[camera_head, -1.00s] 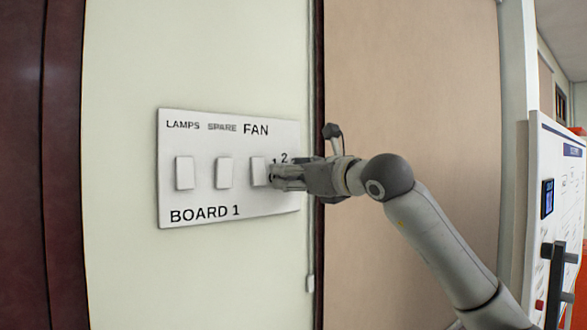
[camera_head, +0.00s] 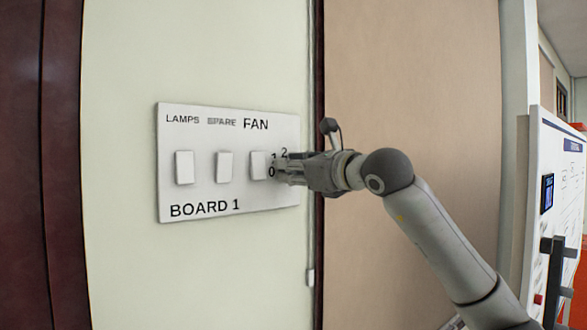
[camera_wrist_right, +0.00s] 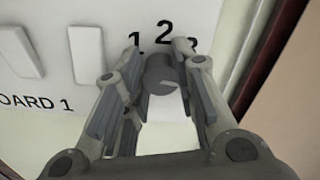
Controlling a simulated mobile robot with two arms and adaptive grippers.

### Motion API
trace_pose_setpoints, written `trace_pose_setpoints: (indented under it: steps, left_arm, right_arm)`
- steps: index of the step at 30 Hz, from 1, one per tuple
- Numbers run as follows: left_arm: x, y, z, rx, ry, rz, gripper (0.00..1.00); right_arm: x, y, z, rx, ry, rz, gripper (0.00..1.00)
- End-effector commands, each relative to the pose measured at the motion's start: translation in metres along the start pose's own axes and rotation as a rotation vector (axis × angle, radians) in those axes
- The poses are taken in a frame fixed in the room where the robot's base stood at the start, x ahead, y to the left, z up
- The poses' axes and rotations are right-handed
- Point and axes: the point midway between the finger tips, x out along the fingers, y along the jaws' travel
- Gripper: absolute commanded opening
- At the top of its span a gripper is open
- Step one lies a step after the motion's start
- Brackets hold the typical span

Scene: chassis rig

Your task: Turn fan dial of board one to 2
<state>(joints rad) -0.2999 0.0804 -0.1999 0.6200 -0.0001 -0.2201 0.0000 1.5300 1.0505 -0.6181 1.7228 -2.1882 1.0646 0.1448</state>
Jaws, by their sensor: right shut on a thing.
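The white board labelled BOARD 1 (camera_head: 205,190) is on the wall in the head view, with LAMPS, SPARE and FAN printed along its top. The grey round fan dial (camera_wrist_right: 162,75) shows in the right wrist view, below the printed numbers 1, 2 and 3. A light mark on the dial's face points toward the right; its exact setting is hard to tell. My right gripper (camera_head: 278,172) is at the board's right side, its fingers on either side of the dial and shut on it. In the head view the gripper hides the dial. My left gripper is not in view.
Three white rocker switches, the nearest being the fan switch (camera_head: 258,165), sit left of the dial. A dark vertical strip (camera_head: 318,60) runs right of the board. A white panel with a black handle (camera_head: 552,270) stands at far right.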

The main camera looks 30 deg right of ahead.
Motion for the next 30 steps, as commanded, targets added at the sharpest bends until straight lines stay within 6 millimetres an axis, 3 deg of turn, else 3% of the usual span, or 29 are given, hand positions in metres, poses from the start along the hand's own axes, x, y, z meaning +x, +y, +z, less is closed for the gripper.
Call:
trace_pose_setpoints:
  steps: [30]
  left_arm:
    - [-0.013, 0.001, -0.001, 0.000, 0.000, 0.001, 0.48]
  right_arm:
    - [0.000, 0.003, 0.000, -0.917, -0.001, -0.002, 0.02]
